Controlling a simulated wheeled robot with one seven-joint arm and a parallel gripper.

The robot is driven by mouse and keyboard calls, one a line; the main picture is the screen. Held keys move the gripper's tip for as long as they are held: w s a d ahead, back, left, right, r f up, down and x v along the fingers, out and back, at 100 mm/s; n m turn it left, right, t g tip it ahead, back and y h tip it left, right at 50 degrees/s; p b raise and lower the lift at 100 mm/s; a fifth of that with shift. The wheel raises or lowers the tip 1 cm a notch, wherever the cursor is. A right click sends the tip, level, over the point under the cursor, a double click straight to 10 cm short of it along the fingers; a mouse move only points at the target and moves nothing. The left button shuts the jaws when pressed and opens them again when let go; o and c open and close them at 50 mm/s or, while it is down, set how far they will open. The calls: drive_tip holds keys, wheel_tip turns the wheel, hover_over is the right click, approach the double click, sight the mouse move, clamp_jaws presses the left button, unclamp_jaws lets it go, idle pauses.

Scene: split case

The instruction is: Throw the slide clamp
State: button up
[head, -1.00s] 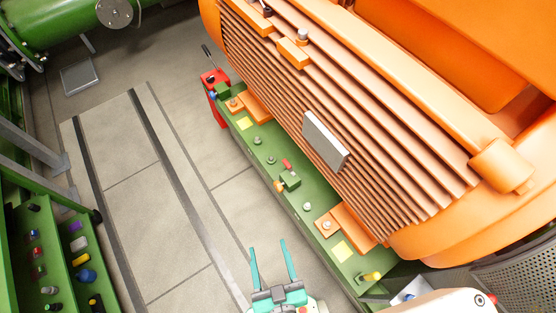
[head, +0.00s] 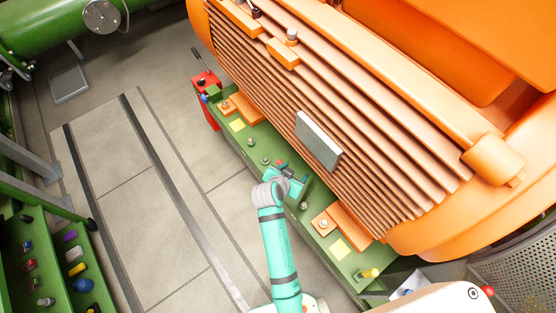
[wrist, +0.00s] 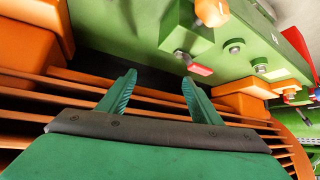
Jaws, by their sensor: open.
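The clamp shows in the wrist view as a green block with an orange knob (wrist: 212,12) and a short red handle (wrist: 195,67) on a grey pivot. It is mounted on the green base rail (head: 262,140). In the head view my gripper (head: 290,180) covers most of the clamp, leaving a bit of red beside it. In the wrist view my gripper (wrist: 158,84) is open and empty. The red handle is just beyond and slightly right of the right fingertip, seemingly apart from it.
The large orange finned motor (head: 360,160) stands directly beside the rail, with a grey plate (head: 318,140) on its fins. Bolts and orange feet (head: 240,106) sit along the rail. A red stand with a black lever (head: 206,82) is at its far end.

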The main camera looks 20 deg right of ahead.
sight(280, 163)
drive_tip(key=w+r+m+g, duration=0.1)
drive_tip(key=w+a+r+m+g, duration=0.1)
drive_tip(key=w, duration=0.1)
drive_tip(key=w+r+m, duration=0.1)
drive_tip(key=m, duration=0.1)
drive_tip(key=shift+w+a+g, duration=0.2)
drive_tip(key=shift+a+g, duration=0.05)
drive_tip(key=shift+g, duration=0.15)
drive_tip(key=w+a+r+m+g+y, duration=0.25)
drive_tip(key=a+r+m+g, duration=0.2)
drive_tip(key=a, duration=0.25)
drive_tip(key=shift+t+h, duration=0.25)
drive_tip(key=shift+t, duration=0.2)
drive_tip(key=x, duration=1)
drive_tip(key=shift+w+d, duration=0.15)
drive_tip(key=shift+d, duration=0.1)
drive_tip(key=c, duration=1.4)
drive_tip(key=shift+w+a, duration=0.1)
clamp_jaws()
